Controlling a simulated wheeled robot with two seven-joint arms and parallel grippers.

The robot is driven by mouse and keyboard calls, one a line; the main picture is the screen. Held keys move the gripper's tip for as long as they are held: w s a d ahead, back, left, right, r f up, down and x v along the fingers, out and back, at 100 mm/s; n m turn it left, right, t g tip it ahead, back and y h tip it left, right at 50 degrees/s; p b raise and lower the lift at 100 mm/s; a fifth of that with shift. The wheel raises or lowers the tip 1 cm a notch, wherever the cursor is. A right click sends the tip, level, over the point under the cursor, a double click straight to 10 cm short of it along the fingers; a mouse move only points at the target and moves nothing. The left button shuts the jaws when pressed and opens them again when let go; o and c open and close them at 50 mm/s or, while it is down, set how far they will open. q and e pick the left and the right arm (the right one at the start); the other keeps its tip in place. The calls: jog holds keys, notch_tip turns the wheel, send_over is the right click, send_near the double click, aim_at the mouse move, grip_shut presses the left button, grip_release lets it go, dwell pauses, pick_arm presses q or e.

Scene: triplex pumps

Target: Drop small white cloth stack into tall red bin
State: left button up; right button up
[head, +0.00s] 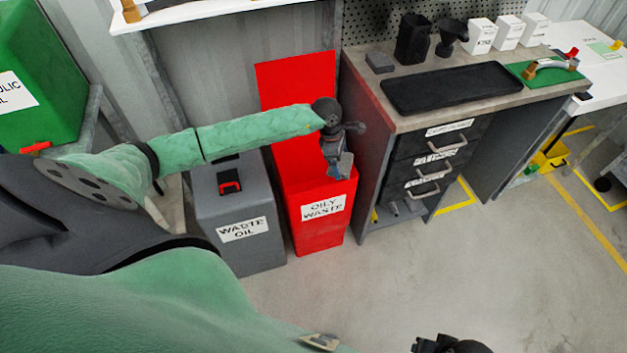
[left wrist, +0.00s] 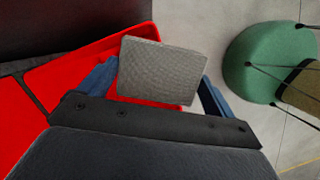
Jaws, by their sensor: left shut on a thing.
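The tall red bin (head: 318,238), labelled "OILY WASTE", stands on the floor with its red lid raised behind it. My left gripper (head: 340,165) is over the bin's open top, pointing down. It is shut on the small cloth stack, a light grey-white woven block (left wrist: 158,72) between the blue fingers in the left wrist view. The red bin's rim and inside (left wrist: 90,50) show behind and below the stack. In the head view the stack is small and partly hidden by the gripper. A dark part at the bottom edge looks like my right gripper (head: 450,345); its jaws are unclear.
A grey "WASTE OIL" bin (head: 240,205) stands close to the left of the red bin. A workbench with drawers (head: 432,165) stands close to the right, with a black tray (head: 450,88) on top. The floor in front is clear.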

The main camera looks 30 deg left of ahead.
pick_arm(q)
jog(key=w+a+n+t+y, duration=0.2)
jog(key=w+a+n+y, duration=0.1)
jog(key=a+n, duration=1.15)
notch_tip(320, 180, down, 7)
jog(key=b, duration=0.2)
jog(key=shift+r+n+b, duration=0.2)
jog(key=shift+n+b, duration=0.15)
jog(key=shift+n, duration=0.1)
pick_arm(e)
jog(key=shift+t+y, duration=0.4)
jog(key=shift+t, duration=0.1)
jog(key=a+f, duration=0.1)
jog(key=w+a+f, duration=0.1)
jog(key=f, duration=0.1)
jog(key=a+f, duration=0.1)
jog(key=shift+w+a+f, duration=0.1)
jog(key=shift+w+f, duration=0.05)
jog(key=shift+w, duration=0.15)
pick_arm(q)
jog(key=shift+s, duration=0.1)
pick_arm(e)
jog(key=shift+a, duration=0.1)
pick_arm(q)
jog(key=o, duration=0.8)
jog(key=shift+d, duration=0.1)
